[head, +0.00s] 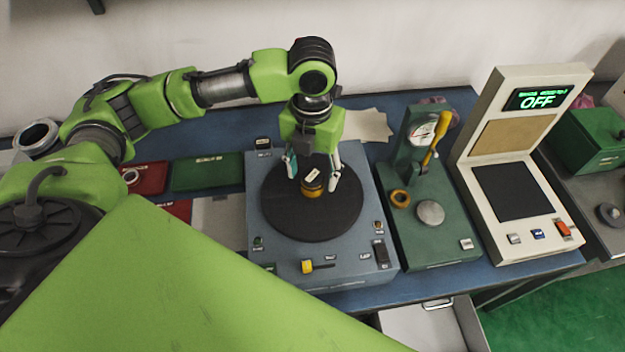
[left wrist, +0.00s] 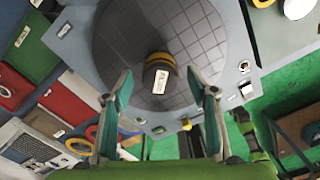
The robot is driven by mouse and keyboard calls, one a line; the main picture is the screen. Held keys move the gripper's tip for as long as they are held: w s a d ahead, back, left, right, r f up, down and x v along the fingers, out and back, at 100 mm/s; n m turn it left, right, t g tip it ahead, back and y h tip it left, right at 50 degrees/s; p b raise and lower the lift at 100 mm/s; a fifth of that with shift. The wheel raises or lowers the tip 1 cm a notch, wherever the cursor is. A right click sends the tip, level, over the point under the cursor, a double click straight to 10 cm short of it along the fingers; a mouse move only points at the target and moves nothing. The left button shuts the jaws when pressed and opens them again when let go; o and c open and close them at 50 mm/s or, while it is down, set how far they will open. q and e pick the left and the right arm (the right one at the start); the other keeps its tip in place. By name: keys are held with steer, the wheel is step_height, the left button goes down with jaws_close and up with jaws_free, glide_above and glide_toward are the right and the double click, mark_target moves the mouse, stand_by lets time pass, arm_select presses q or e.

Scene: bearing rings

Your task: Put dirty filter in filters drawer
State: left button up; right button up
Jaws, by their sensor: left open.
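A small round part (head: 311,187), dark on top with a yellow-brown band and a pale label, sits on the black round plate (head: 335,222) of the grey-blue machine. It looks like the filter; its top also shows in the left wrist view (left wrist: 159,76). My left gripper (head: 313,180) is open above the plate, its fingers on either side of the part and apart from it. In the left wrist view the open fingers (left wrist: 163,100) point toward the part. An open pale drawer (head: 425,328) shows below the table's front edge; its label is not readable. My right gripper is not seen.
A green press with a gauge (head: 425,130) stands right of the machine, with a yellow-brown ring (head: 400,199) on it. A white device reading OFF (head: 520,175) stands further right. Red (head: 146,178) and green (head: 207,172) trays lie left. My green arm covers the lower left.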

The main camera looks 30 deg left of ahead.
arm_select(q)
steer(key=shift+f, duration=1.45)
steer(key=c, duration=1.3)
steer(key=shift+r, duration=0.1)
